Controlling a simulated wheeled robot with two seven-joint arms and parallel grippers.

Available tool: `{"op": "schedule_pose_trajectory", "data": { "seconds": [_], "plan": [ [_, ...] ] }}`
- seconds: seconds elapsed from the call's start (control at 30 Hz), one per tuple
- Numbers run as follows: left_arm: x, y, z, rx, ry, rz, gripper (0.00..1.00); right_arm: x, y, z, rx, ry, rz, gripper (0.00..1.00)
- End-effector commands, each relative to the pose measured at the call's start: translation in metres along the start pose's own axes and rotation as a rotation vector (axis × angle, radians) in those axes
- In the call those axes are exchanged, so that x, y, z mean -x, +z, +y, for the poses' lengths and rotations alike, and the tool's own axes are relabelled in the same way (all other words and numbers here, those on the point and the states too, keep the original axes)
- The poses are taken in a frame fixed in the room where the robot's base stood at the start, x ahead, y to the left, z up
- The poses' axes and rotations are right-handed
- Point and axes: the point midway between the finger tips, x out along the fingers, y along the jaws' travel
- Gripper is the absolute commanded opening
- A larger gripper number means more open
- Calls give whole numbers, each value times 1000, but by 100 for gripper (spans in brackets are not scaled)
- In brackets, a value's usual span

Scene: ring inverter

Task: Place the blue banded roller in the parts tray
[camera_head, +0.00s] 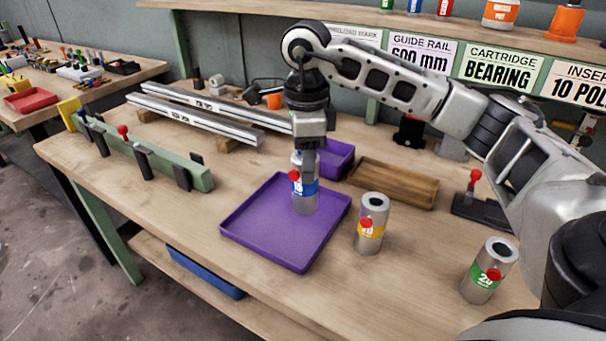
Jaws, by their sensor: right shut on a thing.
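The blue banded roller (305,191) is a grey metal cylinder with a blue band and a red dot. It is upright over the purple parts tray (261,233), towards the tray's back right part. My right gripper (306,158) comes down from above and is shut on the roller's upper part, hiding its top. I cannot tell whether the roller's base touches the tray floor. My left gripper is not in view.
A yellow banded roller (371,224) stands just right of the tray, and a green banded roller (488,270) stands farther right. A wooden tray (394,184) and a smaller purple bin (337,159) lie behind. Metal rails (197,113) and a green rack (150,155) are at left.

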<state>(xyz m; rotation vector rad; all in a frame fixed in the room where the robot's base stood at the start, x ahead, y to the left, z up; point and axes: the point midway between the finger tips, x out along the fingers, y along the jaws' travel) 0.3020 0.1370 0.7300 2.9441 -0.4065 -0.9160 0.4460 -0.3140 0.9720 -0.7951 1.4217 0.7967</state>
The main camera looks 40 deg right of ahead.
Motion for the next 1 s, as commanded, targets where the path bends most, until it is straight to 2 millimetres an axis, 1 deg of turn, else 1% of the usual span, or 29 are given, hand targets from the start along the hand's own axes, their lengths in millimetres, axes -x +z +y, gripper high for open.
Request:
{"op": "schedule_pose_trajectory", "data": {
  "seconds": [0.03, 0.17, 0.27, 0.3, 0.4, 0.5, 0.77, 0.9, 0.93, 0.97, 1.0],
  "plan": [
    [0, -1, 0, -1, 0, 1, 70, -3, 1, -4, -2, -1, -1, 0],
    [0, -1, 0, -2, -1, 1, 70, -9, 3, -9, 0, -1, -3, 0],
    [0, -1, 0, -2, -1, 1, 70, -18, 4, -16, -1, -1, -1, 0],
    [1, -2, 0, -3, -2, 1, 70, -24, 4, -17, 0, 0, 0, 0],
    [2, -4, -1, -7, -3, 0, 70, -39, 3, -16, 0, 1, 1, 0],
    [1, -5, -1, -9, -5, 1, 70, -47, 4, -17, 0, -2, -1, 0],
    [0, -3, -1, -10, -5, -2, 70, -49, 4, -17, 0, -3, -3, 0],
    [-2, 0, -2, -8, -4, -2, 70, -53, 4, -17, 0, -3, -2, 0],
    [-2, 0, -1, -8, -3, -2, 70, -54, 3, -16, 0, 0, 0, 46],
    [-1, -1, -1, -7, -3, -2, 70, -53, 3, -16, 0, -1, 0, 54],
    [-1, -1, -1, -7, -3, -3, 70, -53, 3, -16, 0, -1, 0, 65]
  ]
}}
